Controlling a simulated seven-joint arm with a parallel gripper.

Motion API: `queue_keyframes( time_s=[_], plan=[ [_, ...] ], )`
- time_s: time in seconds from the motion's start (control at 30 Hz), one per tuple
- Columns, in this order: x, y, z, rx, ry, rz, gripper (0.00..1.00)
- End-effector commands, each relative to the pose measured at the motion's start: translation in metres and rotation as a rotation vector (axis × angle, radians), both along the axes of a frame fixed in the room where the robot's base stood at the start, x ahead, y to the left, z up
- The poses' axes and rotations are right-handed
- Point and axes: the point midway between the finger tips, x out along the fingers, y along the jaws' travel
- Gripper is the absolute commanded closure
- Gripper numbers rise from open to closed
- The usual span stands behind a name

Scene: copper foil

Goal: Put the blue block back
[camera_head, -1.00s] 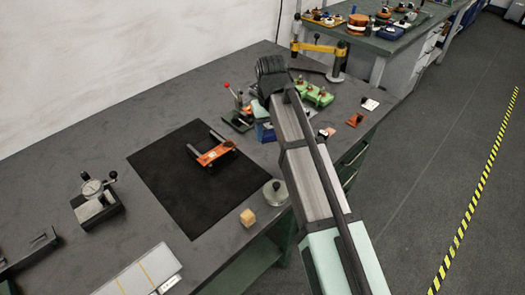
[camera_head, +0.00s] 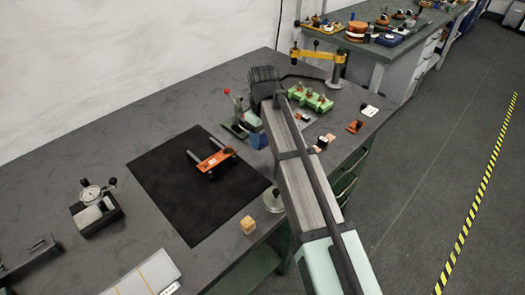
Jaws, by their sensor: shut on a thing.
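The blue block (camera_head: 259,138) shows just left of my arm, beside the right edge of the black mat (camera_head: 185,195). My gripper (camera_head: 253,121) is mostly hidden behind my arm's dark wrist. What shows of it is directly above the blue block, and it is shut on the block. The fingertips are too small and covered to make out. Whether the block touches the bench cannot be told.
An orange bracket-like part (camera_head: 216,159) lies on the mat. A red-knobbed clamp (camera_head: 234,112) stands close left of my gripper. A green holder (camera_head: 311,98) is behind my arm at right.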

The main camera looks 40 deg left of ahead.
Motion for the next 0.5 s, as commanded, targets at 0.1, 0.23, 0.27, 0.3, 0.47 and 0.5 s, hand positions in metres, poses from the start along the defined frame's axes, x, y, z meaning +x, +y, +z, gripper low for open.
queue_keyframes(
  time_s=[0.1,0.23,0.27,0.3,0.47,0.5],
  plan=[
    [0.0,-0.001,-0.017,-0.001,0.0,-0.001,0.68],
    [0.0,0.0,-0.024,0.0,0.0,-0.001,0.68],
    [0.0,0.0,-0.026,0.0,0.0,-0.001,0.68],
    [0.0,0.0,-0.029,0.001,0.0,-0.001,0.68],
    [0.0,-0.001,-0.048,-0.001,0.001,-0.001,0.68],
    [0.0,-0.001,-0.053,0.0,0.0,-0.001,0.68]
  ],
)
